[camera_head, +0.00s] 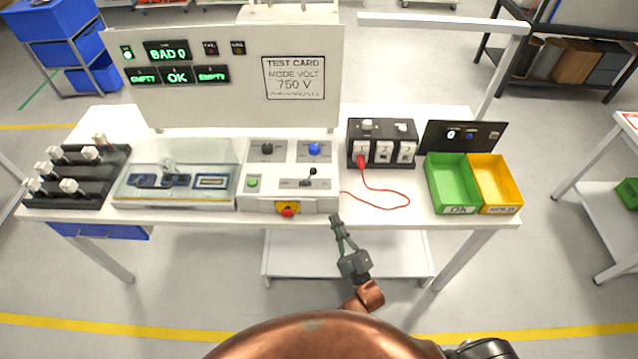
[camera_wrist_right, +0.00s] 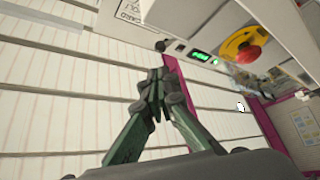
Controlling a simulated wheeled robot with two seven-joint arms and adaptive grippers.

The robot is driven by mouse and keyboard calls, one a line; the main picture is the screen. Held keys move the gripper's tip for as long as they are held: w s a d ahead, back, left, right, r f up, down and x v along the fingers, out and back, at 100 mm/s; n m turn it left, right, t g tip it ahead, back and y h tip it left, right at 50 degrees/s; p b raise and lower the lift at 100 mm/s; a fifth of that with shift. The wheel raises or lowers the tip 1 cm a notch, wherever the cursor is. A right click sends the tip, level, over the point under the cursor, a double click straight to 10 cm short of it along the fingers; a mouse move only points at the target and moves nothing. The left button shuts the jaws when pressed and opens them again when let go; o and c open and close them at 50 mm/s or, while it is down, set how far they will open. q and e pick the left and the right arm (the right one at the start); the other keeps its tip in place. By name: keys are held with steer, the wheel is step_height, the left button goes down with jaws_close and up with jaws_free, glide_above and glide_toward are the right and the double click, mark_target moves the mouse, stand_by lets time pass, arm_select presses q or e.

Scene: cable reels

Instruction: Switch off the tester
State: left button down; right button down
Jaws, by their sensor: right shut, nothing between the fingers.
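The tester is a white console (camera_head: 325,203) at the middle of the table. Its top has a black knob (camera_head: 267,148), a blue knob (camera_head: 314,149), a green button (camera_head: 252,182) and a black lever (camera_head: 311,174). A red button on a yellow plate (camera_head: 288,209) sits on its front; it also shows in the right wrist view (camera_wrist_right: 245,48), near a small lit green display (camera_wrist_right: 199,54). My right gripper (camera_head: 336,219) is shut and empty, just in front of the table edge, right of the red button. Its fingers also show in the wrist view (camera_wrist_right: 152,82). My left gripper is out of view.
A display board (camera_head: 225,100) behind reads BAD 0, OK and EMPTY, with a 750 V test card. A clear-lidded fixture (camera_head: 175,200) stands left, a socket block with red lead (camera_head: 380,130) right. Green (camera_head: 431,185) and yellow bins (camera_head: 513,185) stand farther right.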

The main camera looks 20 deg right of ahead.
mark_target(310, 176)
steer(key=p+x, duration=0.2)
steer(key=x, duration=1.2)
steer(key=shift+d+f, duration=0.1)
